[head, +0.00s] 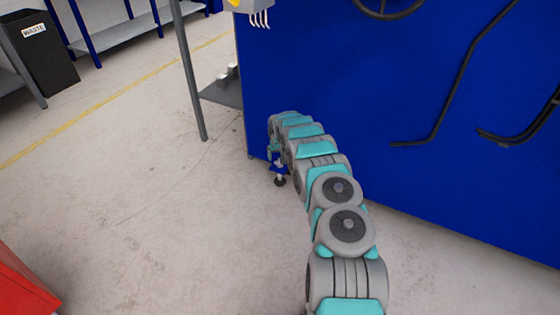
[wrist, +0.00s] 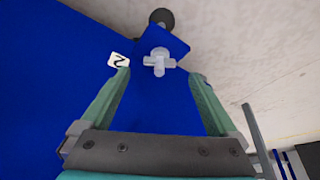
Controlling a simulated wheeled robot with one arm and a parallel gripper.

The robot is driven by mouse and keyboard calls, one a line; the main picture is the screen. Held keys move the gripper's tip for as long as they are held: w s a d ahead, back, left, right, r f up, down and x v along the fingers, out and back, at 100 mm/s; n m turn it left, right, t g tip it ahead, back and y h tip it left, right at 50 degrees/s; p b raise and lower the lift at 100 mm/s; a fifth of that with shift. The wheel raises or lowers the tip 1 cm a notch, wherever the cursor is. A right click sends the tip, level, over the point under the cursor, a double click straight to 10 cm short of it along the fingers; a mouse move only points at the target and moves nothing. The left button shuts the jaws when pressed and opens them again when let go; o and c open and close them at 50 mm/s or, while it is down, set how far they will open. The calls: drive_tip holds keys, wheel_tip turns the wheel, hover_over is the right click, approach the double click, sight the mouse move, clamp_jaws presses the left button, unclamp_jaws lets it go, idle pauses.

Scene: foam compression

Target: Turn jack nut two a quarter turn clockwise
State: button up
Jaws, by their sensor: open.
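Jack nut two (wrist: 158,62) is a light grey nut with stubby arms on a blue bracket (wrist: 176,44). A white label with a "2" (wrist: 118,60) is beside it in the wrist view. A dark round foot (wrist: 162,17) shows past the bracket; the foot (head: 279,181) is on the floor in the head view. My gripper (wrist: 160,74) is open, its two green fingers spread to either side of the nut's line. The nut appears at the fingertips, apart from both; its exact depth is unclear. In the head view, my gripper (head: 274,154) is small and partly hidden by my arm.
A large blue machine panel (head: 400,100) stands right of my arm, with black hoses (head: 460,90) on it. A grey shelf (head: 222,95) with a post stands behind. A red box (head: 22,285) is at lower left. The floor (head: 130,200) between is clear.

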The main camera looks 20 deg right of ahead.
sight(280, 165)
drive_tip(key=shift+x, duration=2.3)
drive_tip(key=shift+r, duration=0.1)
drive_tip(key=shift+c, duration=0.2)
drive_tip(key=c, duration=1.3)
